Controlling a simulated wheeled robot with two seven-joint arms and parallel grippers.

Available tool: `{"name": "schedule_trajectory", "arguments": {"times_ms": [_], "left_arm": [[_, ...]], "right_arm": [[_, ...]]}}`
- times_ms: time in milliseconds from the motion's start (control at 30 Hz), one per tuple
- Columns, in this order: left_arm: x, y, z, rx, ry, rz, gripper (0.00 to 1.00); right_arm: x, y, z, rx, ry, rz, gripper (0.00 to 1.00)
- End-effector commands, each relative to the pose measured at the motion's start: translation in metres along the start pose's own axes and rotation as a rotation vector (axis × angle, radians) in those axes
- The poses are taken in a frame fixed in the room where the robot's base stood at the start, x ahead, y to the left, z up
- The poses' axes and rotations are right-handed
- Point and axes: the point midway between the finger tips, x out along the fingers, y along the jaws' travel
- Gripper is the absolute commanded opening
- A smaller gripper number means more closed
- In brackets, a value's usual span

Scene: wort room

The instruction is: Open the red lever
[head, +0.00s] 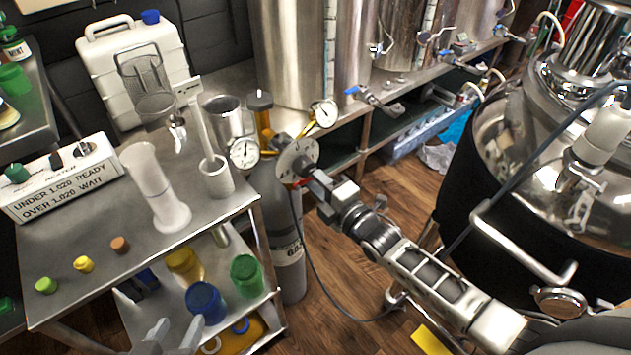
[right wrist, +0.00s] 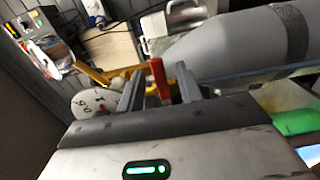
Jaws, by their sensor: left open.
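The red lever (right wrist: 158,78) stands upright between the two fingers of my right gripper (right wrist: 159,74) in the right wrist view. Gaps show on both sides of the lever, so the jaws look open around it. In the head view my right gripper (head: 302,168) is at the regulator on top of the grey gas cylinder (head: 287,240). It hides most of the lever there; only a small red sliver shows beneath it. My left gripper (head: 175,336) is open and empty at the bottom left, near the cart's lower shelf.
Two pressure gauges (head: 244,153) flank the cylinder top. A steel cart (head: 120,225) on the left carries a white cylinder, small caps and a lettered box. Blue and green jars (head: 206,303) stand on its lower shelf. A large steel kettle (head: 500,140) is at right. Wooden floor shows between.

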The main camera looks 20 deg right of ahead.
Motion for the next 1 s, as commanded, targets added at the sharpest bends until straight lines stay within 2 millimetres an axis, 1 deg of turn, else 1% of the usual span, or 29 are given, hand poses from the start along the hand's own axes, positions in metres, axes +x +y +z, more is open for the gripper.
{"name": "schedule_trajectory", "arguments": {"times_ms": [200,233,267,300,333,367,733,867,1000], "left_arm": [[-0.0003,0.0003,0.0,0.0,0.0,0.001,0.46],[-0.0003,0.0003,0.0,0.001,0.0,0.001,0.46],[-0.0003,0.0003,0.0,0.001,0.0,0.001,0.46],[-0.0003,0.0004,0.0,0.0,0.0,0.001,0.46],[-0.0004,0.0004,0.0,0.0,0.0,0.001,0.46],[-0.0004,0.0004,0.0,0.0,0.0,0.001,0.46],[-0.0003,0.0005,0.0003,0.0,0.0,0.002,0.46],[-0.0001,0.0005,0.0007,0.0,0.0,0.002,0.46],[0.0003,0.0003,0.0013,0.001,0.0,0.002,0.46]], "right_arm": [[0.0003,0.0,-0.0001,0.0,0.0,0.0,0.35],[0.0003,0.0,-0.0001,0.0,0.0,0.0,0.3],[0.0002,0.0,0.0,0.0,0.0,0.0,0.22],[0.0002,0.0,0.0,0.0,0.0,0.0,0.1],[0.0002,0.0,0.0,0.0,0.0,0.0,0.02],[0.0001,0.0,0.0,0.0,0.0,0.0,0.0],[-0.0001,-0.0019,0.0001,0.036,0.0,-0.001,0.0],[-0.0001,-0.0047,0.0001,0.095,-0.001,-0.002,0.0],[-0.0001,-0.0086,-0.0005,0.193,-0.001,-0.001,0.0]]}}
